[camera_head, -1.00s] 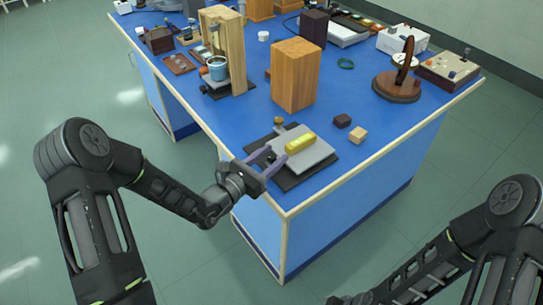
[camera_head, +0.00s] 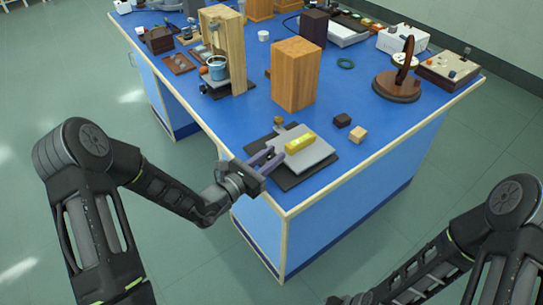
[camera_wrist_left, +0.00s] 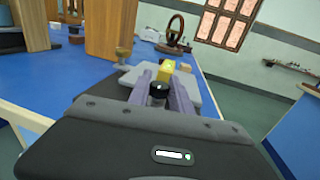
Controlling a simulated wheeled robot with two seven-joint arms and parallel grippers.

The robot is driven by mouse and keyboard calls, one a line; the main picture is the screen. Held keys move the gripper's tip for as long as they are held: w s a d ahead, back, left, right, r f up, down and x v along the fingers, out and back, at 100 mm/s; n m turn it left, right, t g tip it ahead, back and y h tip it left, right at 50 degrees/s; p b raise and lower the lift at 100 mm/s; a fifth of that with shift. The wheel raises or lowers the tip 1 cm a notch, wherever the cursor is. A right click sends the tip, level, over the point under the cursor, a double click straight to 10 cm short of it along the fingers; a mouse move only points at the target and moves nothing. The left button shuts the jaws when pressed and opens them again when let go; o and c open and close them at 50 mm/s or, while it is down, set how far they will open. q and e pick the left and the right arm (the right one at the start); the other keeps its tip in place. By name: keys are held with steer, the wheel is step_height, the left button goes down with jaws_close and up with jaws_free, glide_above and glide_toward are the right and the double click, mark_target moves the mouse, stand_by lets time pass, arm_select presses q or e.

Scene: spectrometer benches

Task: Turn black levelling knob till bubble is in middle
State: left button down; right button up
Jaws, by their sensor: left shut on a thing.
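A grey levelling plate (camera_head: 312,153) lies on a dark base (camera_head: 288,182) near the bench's front corner. A yellow spirit level (camera_head: 299,143) rests on the plate; its bubble is too small to make out. My left gripper (camera_head: 267,159) reaches in at the plate's left side. In the left wrist view its purple fingers are shut on the black levelling knob (camera_wrist_left: 159,87), and the yellow level (camera_wrist_left: 166,67) shows just beyond. The knob is hidden by the fingers in the head view. A brass knob (camera_head: 278,121) stands at the plate's back corner. My right gripper is out of view.
A tall wooden block (camera_head: 296,75) stands behind the plate. A small dark cube (camera_head: 342,120) and a light wooden cube (camera_head: 358,135) lie to its right. A wooden stand with a blue cup (camera_head: 217,68) is at the back left. Bare blue bench (camera_head: 370,150) lies at the right.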

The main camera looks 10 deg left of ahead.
arm_select(q)
steer(key=shift+m+g+h, duration=0.4)
steer(key=shift+h, duration=0.1)
steer(key=m+g+h+b, duration=0.1)
steer(key=m+g+h, duration=0.1)
steer(key=h, duration=0.1)
steer(key=shift+a+f+m, duration=0.1)
steer(key=shift+f+m, duration=0.05)
steer(key=shift+m, duration=0.15)
steer(key=m+g+h+b, duration=0.2)
steer(key=m+g+h, duration=0.1)
steer(key=g, duration=0.1)
steer(key=shift+w+f+m+g+b, duration=0.1)
steer(key=shift+m+g+b, duration=0.2)
steer(key=shift+g+b, duration=0.1)
steer(key=m+g+b, duration=0.1)
steer(key=g, duration=0.1)
steer(key=m+g+h, duration=0.1)
steer(key=shift+a+g+h+b, duration=0.1)
steer(key=shift+g+h+b, duration=0.2)
steer(key=shift+g+b, duration=0.1)
steer(key=shift+m+g+h+b, duration=0.3)
steer(key=shift+m+g+b, duration=0.25)
steer(key=shift+m+g, duration=0.85)
steer(key=shift+r+g, duration=0.2)
steer(key=shift+g, duration=0.1)
steer(key=shift+r+g, duration=0.1)
steer(key=shift+g, duration=0.2)
steer(key=c, duration=1.2)
jaws_free()
